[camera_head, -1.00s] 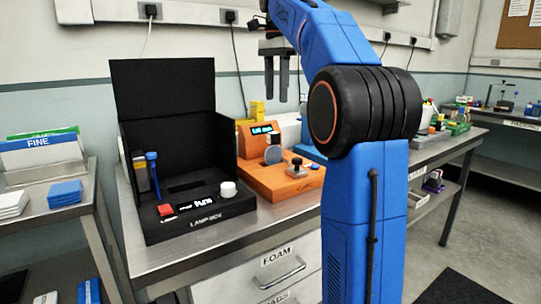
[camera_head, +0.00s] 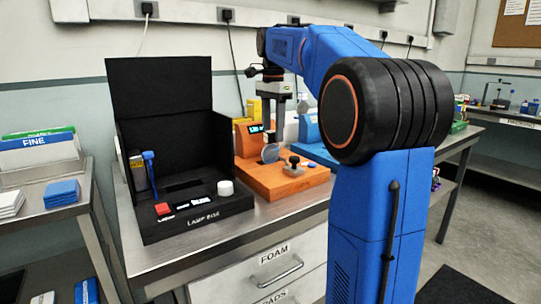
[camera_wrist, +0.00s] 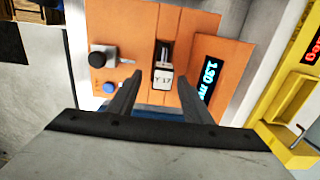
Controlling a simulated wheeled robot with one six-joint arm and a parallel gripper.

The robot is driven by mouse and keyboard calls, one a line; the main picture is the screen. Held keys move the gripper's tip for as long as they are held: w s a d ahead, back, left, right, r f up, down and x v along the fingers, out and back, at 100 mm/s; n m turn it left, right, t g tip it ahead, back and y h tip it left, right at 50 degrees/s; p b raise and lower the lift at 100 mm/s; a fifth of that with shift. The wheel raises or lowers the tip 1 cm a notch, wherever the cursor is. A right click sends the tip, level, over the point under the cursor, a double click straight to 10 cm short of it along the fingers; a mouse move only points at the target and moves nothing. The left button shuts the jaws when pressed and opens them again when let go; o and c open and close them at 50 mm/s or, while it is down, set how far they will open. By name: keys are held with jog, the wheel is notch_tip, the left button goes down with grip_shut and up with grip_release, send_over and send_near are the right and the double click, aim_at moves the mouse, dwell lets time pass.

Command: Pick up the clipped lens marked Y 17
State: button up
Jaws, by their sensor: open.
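The clipped lens marked Y 17 (camera_wrist: 163,80) shows in the wrist view as a pale tag with dark lettering, in a slot of the orange instrument (camera_wrist: 185,30). In the head view a grey round disc, likely this lens (camera_head: 270,153), stands upright on the orange instrument (camera_head: 262,178). My gripper (camera_head: 272,135) points down just above the disc. In the wrist view my gripper (camera_wrist: 160,74) is open and empty, one finger on each side of the tag. The fingers appear apart from it.
A black knob (camera_wrist: 102,58) and a blue button (camera_wrist: 110,88) sit beside the slot; a lit display (camera_wrist: 209,78) is on the other side. A yellow device (camera_wrist: 300,80) stands at right. A black open lamp box (camera_head: 200,222) stands left of the instrument.

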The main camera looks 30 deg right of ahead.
aim_at(270, 144)
jog(key=shift+w+a+f, duration=0.1)
jog(key=shift+a+f, duration=0.1)
jog(key=shift+f, duration=1.05)
jog(key=shift+w+a+f, duration=0.1)
jog(key=shift+a+f, duration=0.05)
jog(key=shift+f, duration=1.1)
jog(key=c, duration=1.1)
